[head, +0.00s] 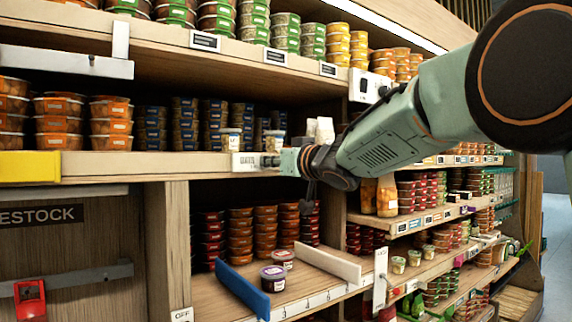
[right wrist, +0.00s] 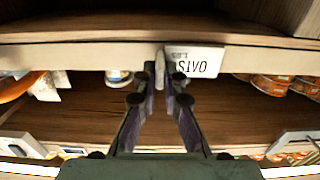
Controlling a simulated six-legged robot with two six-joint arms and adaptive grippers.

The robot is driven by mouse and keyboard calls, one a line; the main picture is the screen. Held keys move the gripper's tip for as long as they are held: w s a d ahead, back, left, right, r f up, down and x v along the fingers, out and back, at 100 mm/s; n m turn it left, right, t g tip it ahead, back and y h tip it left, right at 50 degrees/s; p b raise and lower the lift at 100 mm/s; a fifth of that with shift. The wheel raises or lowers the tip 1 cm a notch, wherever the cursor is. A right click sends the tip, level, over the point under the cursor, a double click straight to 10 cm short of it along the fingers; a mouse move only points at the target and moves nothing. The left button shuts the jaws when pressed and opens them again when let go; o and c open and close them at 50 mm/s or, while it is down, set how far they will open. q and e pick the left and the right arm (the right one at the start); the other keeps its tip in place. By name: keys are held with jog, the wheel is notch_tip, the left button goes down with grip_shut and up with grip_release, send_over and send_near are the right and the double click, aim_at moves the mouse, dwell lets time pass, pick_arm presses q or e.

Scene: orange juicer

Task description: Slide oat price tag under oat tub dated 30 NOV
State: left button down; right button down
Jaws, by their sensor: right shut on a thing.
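The oat price tag (head: 246,162), a white label reading OATS, is on the front edge of the middle shelf. It also shows upside down in the right wrist view (right wrist: 196,62). My right gripper (head: 281,162) is at the tag's right end in the head view. In the right wrist view its fingers (right wrist: 160,76) are shut on a small grey piece at the tag's end. Small white tubs stand on the shelf above the tag, one at left (head: 230,140) and one at right (head: 274,140). Their dates are too small to read. My left gripper is out of view.
The wooden shelf edge (head: 110,166) runs left, with a yellow strip (head: 30,165) at its far end. Orange tubs (head: 56,121) and dark stacked tubs (head: 184,124) fill the shelf.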

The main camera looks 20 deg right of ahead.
jog(key=shift+d+r, duration=0.1)
jog(key=shift+r, duration=0.45)
jog(key=c, duration=1.7)
grip_release()
jog(key=shift+d+f, duration=0.1)
jog(key=shift+d, duration=0.05)
jog(key=shift+c, duration=0.2)
jog(key=o, duration=0.3)
jog(key=shift+s+a, duration=0.25)
jog(key=shift+s, duration=0.15)
jog(key=v, duration=0.7)
jog(key=shift+d, duration=0.15)
jog(key=shift+f, duration=0.1)
jog(key=shift+s, duration=0.3)
